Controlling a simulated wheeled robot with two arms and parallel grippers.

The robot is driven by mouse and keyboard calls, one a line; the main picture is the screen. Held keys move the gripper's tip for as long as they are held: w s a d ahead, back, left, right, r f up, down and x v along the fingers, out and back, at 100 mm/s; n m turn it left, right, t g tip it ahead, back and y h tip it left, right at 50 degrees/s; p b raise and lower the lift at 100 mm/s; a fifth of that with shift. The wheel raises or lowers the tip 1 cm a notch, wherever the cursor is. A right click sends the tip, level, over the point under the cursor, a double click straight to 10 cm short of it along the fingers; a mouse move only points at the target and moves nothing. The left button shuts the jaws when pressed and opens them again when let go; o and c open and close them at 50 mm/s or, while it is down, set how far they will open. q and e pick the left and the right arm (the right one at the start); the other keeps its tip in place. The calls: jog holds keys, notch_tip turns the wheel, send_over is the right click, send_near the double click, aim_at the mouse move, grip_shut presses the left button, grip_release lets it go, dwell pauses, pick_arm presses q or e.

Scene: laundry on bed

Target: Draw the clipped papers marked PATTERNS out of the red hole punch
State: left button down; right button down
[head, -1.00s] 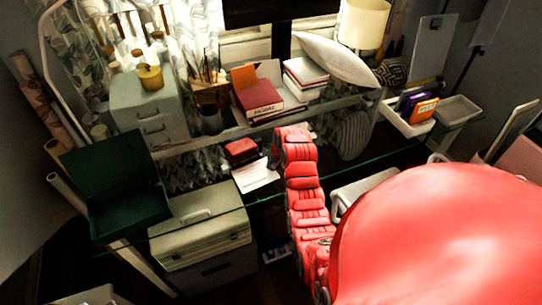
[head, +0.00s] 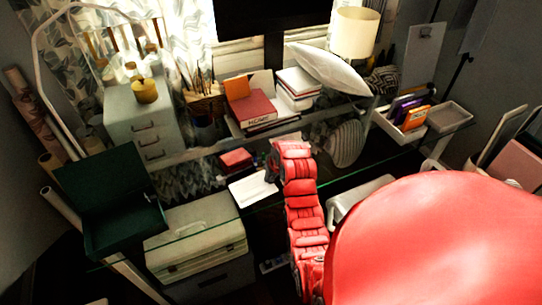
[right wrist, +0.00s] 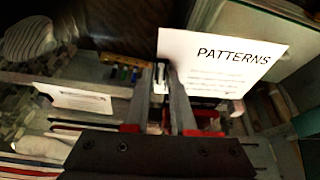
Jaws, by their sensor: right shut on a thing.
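The white papers marked PATTERNS (right wrist: 225,62) are large in the right wrist view, at the fingertips of my right gripper (right wrist: 166,75). The gripper is shut on them at their left side. In the head view, white papers (head: 252,189) show on the glass desk, just in front of the red hole punch (head: 237,160). My right gripper (head: 270,165) is beside them on the right, partly hidden by my red arm. Red parts (right wrist: 207,117) show below the papers in the wrist view; whether the papers are still inside the punch I cannot tell. My left gripper is out of view.
A dark green open box (head: 112,205) stands at the left of the desk. A raised shelf behind carries books (head: 253,108) and a pillow (head: 335,72). A white tray (head: 400,128) is at the right. Another white sheet (right wrist: 75,98) shows in the wrist view.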

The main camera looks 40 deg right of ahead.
jog(key=shift+r+p, duration=0.65)
jog(key=shift+r, duration=2.95)
